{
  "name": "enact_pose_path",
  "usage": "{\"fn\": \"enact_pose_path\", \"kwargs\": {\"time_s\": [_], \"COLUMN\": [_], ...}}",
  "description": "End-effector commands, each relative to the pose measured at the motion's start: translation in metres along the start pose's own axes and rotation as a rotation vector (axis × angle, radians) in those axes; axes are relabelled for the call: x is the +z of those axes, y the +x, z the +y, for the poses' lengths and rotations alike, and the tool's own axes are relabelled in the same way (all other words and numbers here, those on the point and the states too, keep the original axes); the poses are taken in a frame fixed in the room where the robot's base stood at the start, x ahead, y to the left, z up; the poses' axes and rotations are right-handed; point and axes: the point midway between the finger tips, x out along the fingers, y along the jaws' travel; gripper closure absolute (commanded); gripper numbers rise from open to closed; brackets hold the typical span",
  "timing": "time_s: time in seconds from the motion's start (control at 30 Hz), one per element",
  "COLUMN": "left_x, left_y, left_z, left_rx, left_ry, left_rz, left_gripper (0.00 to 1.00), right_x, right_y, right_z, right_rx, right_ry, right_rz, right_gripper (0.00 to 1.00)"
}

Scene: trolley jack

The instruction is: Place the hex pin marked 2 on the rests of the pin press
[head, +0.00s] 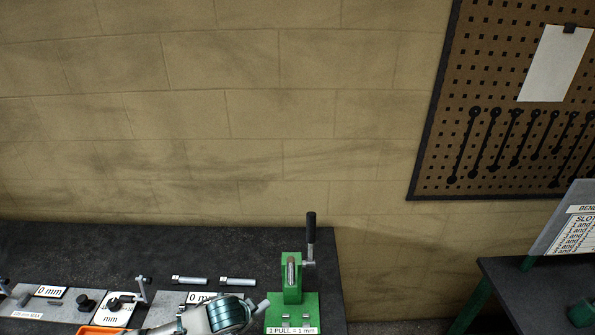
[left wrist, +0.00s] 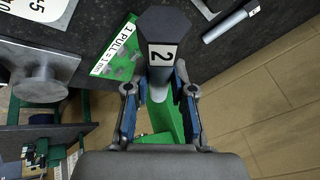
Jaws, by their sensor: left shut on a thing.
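The hex pin marked 2 (left wrist: 165,27) shows in the left wrist view with its dark hexagonal head towards the camera and a white "2" label on it. My left gripper (left wrist: 161,92) is shut on this pin, with a blue-lined finger on each side. The green pin press (head: 291,285) stands near the bench's right end in the head view, with a black-handled lever. Its green base (left wrist: 118,45) also shows in the left wrist view, beyond the pin. In the head view my left arm is just left of the press; the fingers are not clear there. My right gripper is not in view.
Two silver bolts (head: 238,281) lie on the dark bench (head: 150,250) behind my left arm. Gauges with "0 mm" labels (head: 50,291) and an orange tray (head: 100,330) are at left. A second table (head: 525,285) with a sign stands right, across a gap.

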Motion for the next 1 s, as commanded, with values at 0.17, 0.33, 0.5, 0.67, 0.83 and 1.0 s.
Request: {"fn": "enact_pose_path", "kwargs": {"time_s": [0.17, 0.33, 0.5, 0.67, 0.83, 1.0], "left_x": [0.021, 0.04, 0.053, 0.059, 0.058, 0.059], "left_y": [0.004, 0.005, 0.003, 0.002, 0.001, 0.001], "left_z": [-0.009, -0.018, -0.025, -0.028, -0.029, -0.029], "left_rx": [-0.116, -0.223, -0.301, -0.336, -0.344, -0.342], "left_ry": [-0.27, -0.529, -0.722, -0.809, -0.822, -0.821], "left_rz": [-0.092, -0.182, -0.246, -0.276, -0.277, -0.279], "left_gripper": [1.0, 1.0, 1.0, 1.0, 1.0, 1.0], "right_x": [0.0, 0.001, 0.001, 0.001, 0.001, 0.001], "right_y": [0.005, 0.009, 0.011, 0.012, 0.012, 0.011], "right_z": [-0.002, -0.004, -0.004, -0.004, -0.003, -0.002], "right_rx": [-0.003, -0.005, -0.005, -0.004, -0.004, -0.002], "right_ry": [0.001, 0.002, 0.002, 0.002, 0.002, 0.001], "right_rz": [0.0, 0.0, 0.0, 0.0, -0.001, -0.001], "right_gripper": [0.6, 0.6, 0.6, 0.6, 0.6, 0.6]}}
